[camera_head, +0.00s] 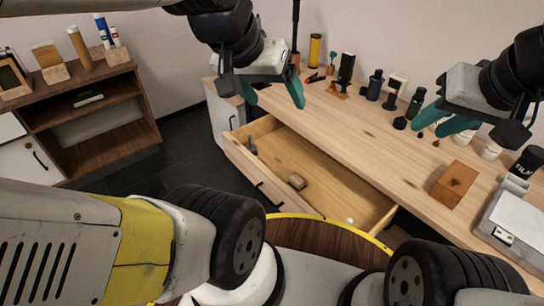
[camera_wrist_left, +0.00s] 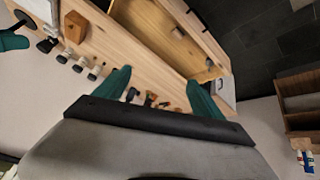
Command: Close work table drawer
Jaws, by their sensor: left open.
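The wooden work table (camera_head: 385,148) has a long drawer (camera_head: 310,165) pulled well out from its front edge. The drawer front (camera_head: 258,178) has dark handles and faces my base. A few small items lie inside, among them a brown block (camera_head: 297,182). My left gripper (camera_head: 275,98) is open and empty, above the table edge near the drawer's far-left end. In the left wrist view the open drawer (camera_wrist_left: 200,47) lies beyond the gripper's parted fingers (camera_wrist_left: 160,88). My right gripper (camera_head: 428,130) is over the table's right part, its fingers apart and empty.
Bottles, jars and small tools, such as a yellow cylinder (camera_head: 315,50), line the table's back. A wooden block (camera_head: 454,184) and a grey case (camera_head: 512,222) sit at right. A brown shelf (camera_head: 90,120) stands at left, with dark floor (camera_head: 190,140) between.

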